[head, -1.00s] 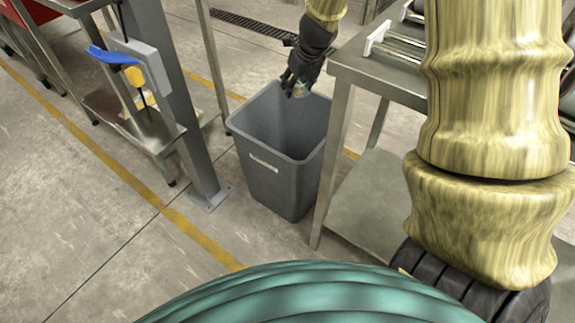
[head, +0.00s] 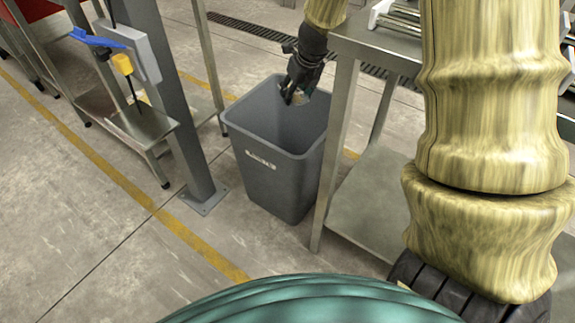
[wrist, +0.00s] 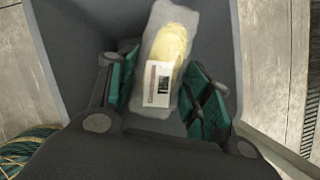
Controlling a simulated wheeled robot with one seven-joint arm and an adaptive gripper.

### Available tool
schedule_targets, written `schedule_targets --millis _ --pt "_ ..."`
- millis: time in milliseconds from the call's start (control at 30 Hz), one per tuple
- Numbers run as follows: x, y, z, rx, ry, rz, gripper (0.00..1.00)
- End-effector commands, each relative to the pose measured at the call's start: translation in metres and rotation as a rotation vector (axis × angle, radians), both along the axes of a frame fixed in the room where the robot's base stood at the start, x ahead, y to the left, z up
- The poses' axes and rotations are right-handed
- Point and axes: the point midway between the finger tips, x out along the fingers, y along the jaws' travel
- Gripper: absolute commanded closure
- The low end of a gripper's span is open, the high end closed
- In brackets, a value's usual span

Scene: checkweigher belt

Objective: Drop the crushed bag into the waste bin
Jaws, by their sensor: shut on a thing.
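The crushed bag (wrist: 166,60) is a clear, greyish packet with yellow contents and a white label. In the wrist view it sits between the two green-padded fingers of my gripper (wrist: 160,92), which is shut on it. In the head view my dark gripper (head: 295,92) points down over the mouth of the waste bin, and only a small pale bit of the bag shows there. The waste bin (head: 275,180) is a grey, open-topped tub with a small white label on its front. Its walls surround the bag in the wrist view (wrist: 75,40).
A steel table (head: 345,45) with a lower shelf (head: 365,205) stands close to the bin's right. A grey post (head: 180,130) and a small steel bench (head: 150,122) stand to its left. The floor in front of the bin is clear.

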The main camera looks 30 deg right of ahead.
Motion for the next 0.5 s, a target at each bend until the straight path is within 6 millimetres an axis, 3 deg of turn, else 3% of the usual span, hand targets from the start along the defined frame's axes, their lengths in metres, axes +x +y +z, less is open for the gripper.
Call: schedule_targets --millis 333,367,500 --pt "0.0003 0.0003 -0.0025 0.000 0.000 0.000 0.75" --pt "0.0003 0.0003 -0.0025 0.000 0.000 0.000 0.47" --pt "0.0002 0.0003 -0.0026 0.000 0.000 0.000 0.25"
